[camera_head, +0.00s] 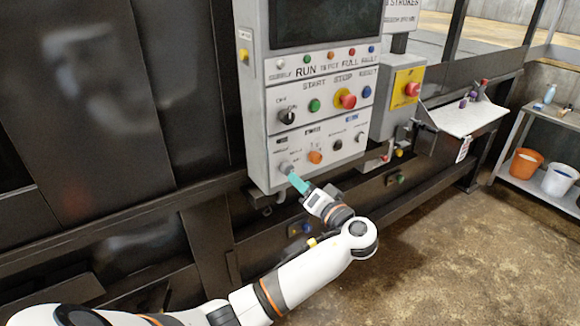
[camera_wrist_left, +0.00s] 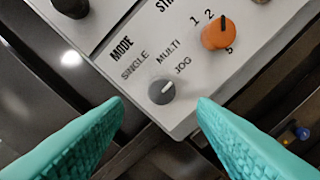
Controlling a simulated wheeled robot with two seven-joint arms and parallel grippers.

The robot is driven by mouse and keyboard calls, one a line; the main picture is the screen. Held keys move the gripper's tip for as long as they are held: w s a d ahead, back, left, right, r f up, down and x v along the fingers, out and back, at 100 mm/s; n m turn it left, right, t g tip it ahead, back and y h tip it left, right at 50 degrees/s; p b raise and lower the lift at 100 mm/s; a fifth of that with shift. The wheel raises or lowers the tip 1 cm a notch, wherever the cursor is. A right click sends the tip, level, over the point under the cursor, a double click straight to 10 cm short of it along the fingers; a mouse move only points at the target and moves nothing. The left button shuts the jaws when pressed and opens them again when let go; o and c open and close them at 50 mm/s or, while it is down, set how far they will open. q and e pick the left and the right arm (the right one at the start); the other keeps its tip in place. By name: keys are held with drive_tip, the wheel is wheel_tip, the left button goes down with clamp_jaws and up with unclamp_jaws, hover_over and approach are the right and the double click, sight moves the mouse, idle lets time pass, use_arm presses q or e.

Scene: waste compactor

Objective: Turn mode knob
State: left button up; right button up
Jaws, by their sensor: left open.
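The mode knob (camera_wrist_left: 162,91) is a small grey dial with a white pointer line, at the panel's lower corner under the labels MODE, SINGLE, MULTI and JOG. In the wrist view its pointer is aimed up and right, towards JOG. In the head view the knob (camera_head: 285,168) sits at the panel's lower left. My left gripper (camera_head: 293,177) is at the knob in the head view. Its teal fingers (camera_wrist_left: 161,110) are open in the wrist view, one on each side of the knob and apart from it. My right gripper is not in view.
An orange knob (camera_wrist_left: 217,34) with numbers is right of the mode knob; a black knob (camera_wrist_left: 72,5) is up left. The control panel (camera_head: 258,120) also has a red stop button (camera_head: 348,101). A dark rail (camera_head: 130,222) runs below the panel. Open floor (camera_head: 440,240) is at right.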

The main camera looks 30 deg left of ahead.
sight(290, 172)
use_arm(q)
drive_tip(key=p+x, duration=0.2)
drive_tip(key=x, duration=0.4)
drive_tip(key=shift+r, duration=0.1)
drive_tip(key=shift+w+a, duration=0.25)
drive_tip(key=shift+a, duration=0.1)
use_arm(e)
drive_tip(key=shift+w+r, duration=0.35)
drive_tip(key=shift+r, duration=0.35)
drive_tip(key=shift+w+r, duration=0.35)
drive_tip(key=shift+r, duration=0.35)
use_arm(q)
drive_tip(key=c, duration=1)
drive_tip(key=shift+o, duration=0.2)
drive_tip(key=shift+f+b, duration=0.3)
drive_tip(key=shift+b, duration=0.05)
drive_tip(key=shift+n+b, duration=4.5)
drive_tip(key=shift+b, duration=6.5)
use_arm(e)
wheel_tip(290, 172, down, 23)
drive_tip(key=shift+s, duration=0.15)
use_arm(q)
drive_tip(key=shift+r, duration=0.1)
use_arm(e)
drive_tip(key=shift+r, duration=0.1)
